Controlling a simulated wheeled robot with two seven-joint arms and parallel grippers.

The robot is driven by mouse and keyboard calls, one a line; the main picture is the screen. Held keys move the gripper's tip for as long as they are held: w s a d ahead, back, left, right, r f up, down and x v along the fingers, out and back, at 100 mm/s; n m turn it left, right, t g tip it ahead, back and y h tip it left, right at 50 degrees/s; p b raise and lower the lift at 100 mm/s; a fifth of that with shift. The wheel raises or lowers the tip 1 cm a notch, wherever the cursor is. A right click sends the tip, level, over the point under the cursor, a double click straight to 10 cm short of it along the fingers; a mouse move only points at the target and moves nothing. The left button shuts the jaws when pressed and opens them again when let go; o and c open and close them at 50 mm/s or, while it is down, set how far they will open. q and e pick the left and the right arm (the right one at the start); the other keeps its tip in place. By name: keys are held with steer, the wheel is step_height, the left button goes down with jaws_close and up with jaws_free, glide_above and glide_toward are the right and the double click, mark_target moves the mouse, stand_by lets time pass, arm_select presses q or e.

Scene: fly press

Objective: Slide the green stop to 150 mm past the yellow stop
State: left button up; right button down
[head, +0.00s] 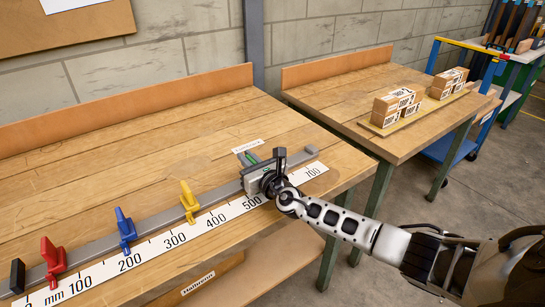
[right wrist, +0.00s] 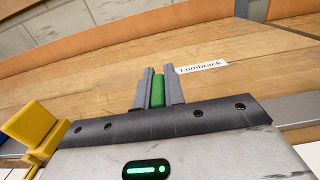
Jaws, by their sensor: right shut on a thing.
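A grey rail (head: 155,227) with a white millimetre scale (head: 165,242) runs along the workbench. The yellow stop (head: 188,202) stands on the rail between the 300 and 400 marks; it also shows at the left of the right wrist view (right wrist: 36,132). The green stop (head: 252,157) is farther right along the rail, mostly hidden behind my right gripper. My right gripper (right wrist: 158,88) is shut on the green stop, with one finger on each side. The gripper covers the scale near the green stop, so its exact reading cannot be told. My left gripper is not in view.
A blue stop (head: 125,230) and a red stop (head: 52,262) stand on the rail left of the yellow one. A black end block (head: 17,276) closes the left end. A name card (right wrist: 202,67) lies behind the rail. A second bench (head: 345,105) holds several boxes.

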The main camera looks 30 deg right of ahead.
steer(key=a, duration=0.3)
steer(key=shift+s+p, duration=0.1)
steer(key=shift+p, duration=0.2)
steer(key=c, duration=1.5)
jaws_free()
steer(key=shift+d, duration=0.1)
steer(key=shift+s, duration=0.1)
steer(key=s, duration=1)
steer(key=s+d, duration=0.1)
steer(key=s, duration=0.4)
steer(key=shift+s+d, duration=0.1)
steer(key=shift+s, duration=0.25)
